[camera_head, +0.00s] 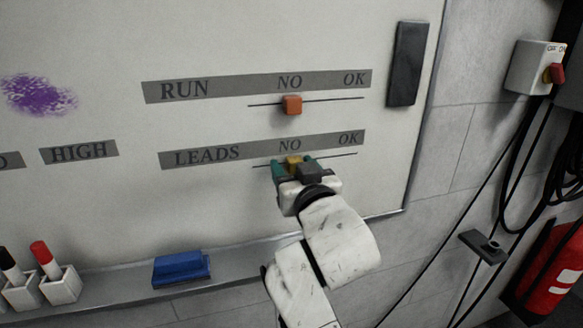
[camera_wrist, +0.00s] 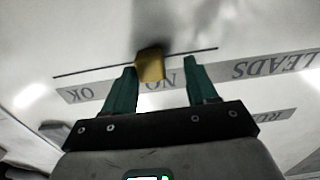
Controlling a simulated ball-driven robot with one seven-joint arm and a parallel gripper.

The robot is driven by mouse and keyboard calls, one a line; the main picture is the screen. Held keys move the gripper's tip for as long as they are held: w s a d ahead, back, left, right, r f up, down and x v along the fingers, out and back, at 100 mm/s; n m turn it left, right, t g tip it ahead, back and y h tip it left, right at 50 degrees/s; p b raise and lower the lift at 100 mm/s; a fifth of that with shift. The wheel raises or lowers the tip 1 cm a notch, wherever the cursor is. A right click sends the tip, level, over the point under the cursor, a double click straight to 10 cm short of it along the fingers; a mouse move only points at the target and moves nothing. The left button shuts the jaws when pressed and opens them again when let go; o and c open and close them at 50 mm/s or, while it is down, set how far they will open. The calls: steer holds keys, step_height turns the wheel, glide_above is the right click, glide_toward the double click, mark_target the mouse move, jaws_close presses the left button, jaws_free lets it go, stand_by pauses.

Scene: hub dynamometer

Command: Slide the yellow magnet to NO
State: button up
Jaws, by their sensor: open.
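The yellow magnet (camera_head: 292,162) sits on the slider line of the LEADS row, just below the word NO (camera_head: 290,146) in the head view. In the wrist view, which is upside down, the yellow magnet (camera_wrist: 150,65) is on the dark line beside NO, slightly toward the OK side. My gripper (camera_head: 295,167) is at the board with its teal fingers open on either side of the magnet. In the wrist view my gripper (camera_wrist: 160,70) has the left finger very near the magnet, perhaps touching, with a wider gap at the right finger.
An orange magnet (camera_head: 292,105) sits below NO on the RUN row above. A dark bar (camera_head: 408,63) is at the board's right edge. A blue eraser (camera_head: 182,267) and marker holders (camera_head: 56,284) are on the ledge. A switch box (camera_head: 530,68) hangs on the right wall.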

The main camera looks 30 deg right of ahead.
steer(key=s+a+b, duration=0.1)
steer(key=s+a, duration=0.1)
steer(key=s, duration=0.7)
steer(key=shift+s+b, duration=0.3)
steer(key=shift+s, duration=0.05)
steer(key=shift+a, duration=0.1)
steer(key=s+d+f+g+y, duration=0.1)
steer(key=s+d+f+g, duration=0.2)
steer(key=f, duration=0.9)
steer(key=s+f+g, duration=0.4)
steer(key=f+g, duration=0.1)
steer(key=f, duration=0.7)
steer(key=s+d+f+n+g+y, duration=0.1)
steer(key=s+f+g, duration=0.7)
steer(key=s+f, duration=0.9)
steer(key=s+y, duration=0.1)
steer(key=s, duration=0.2)
steer(key=shift+s+d+f+n+g, duration=0.3)
steer(key=shift+d+f+n, duration=0.05)
steer(key=shift+d+n, duration=0.05)
